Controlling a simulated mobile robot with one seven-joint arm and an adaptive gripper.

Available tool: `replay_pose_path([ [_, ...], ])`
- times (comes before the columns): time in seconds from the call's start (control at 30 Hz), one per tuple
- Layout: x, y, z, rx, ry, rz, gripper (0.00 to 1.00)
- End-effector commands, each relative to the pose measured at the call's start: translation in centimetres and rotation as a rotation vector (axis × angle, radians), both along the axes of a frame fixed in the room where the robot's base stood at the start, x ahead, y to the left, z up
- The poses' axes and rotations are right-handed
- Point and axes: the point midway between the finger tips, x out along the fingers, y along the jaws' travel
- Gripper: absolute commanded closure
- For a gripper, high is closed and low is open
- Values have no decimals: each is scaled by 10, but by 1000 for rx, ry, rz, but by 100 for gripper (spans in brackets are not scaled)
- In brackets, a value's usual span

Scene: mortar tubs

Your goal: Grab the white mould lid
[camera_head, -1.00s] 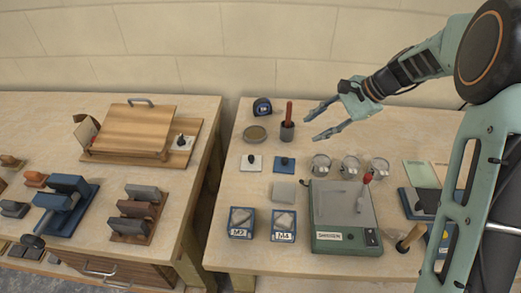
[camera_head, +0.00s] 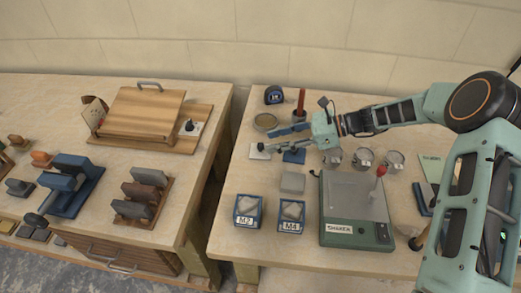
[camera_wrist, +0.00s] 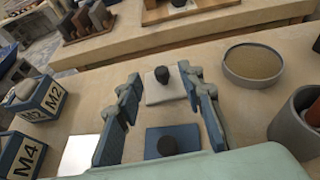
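The white mould lid (camera_head: 258,155) is a small square plate with a black knob, lying flat on the right bench. It also shows in the wrist view (camera_wrist: 154,95), between and just beyond the fingertips. My gripper (camera_head: 272,141) is open and empty, pointing left over the bench toward the lid. In the wrist view its two fingers (camera_wrist: 160,80) are spread on either side of the lid's knob. The blue mould lid (camera_wrist: 188,138), with a similar black knob, lies nearer the palm; in the head view my gripper partly covers it (camera_head: 294,158).
A round sieve-like dish (camera_head: 265,122) and a cup with a red-handled tool (camera_head: 300,107) stand behind. A gap separates the left bench.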

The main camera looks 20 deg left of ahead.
Motion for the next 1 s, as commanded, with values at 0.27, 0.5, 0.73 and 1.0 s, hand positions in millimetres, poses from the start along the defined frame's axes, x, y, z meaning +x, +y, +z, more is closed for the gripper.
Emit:
replay_pose_path([
  [0.27,-10,24,-12,0,3,3,65],
  [0.5,-17,45,-23,-1,-1,1,65],
  [0.73,-16,45,-23,-1,-1,0,72],
  [1.0,-16,45,-23,-1,-1,0,100],
])
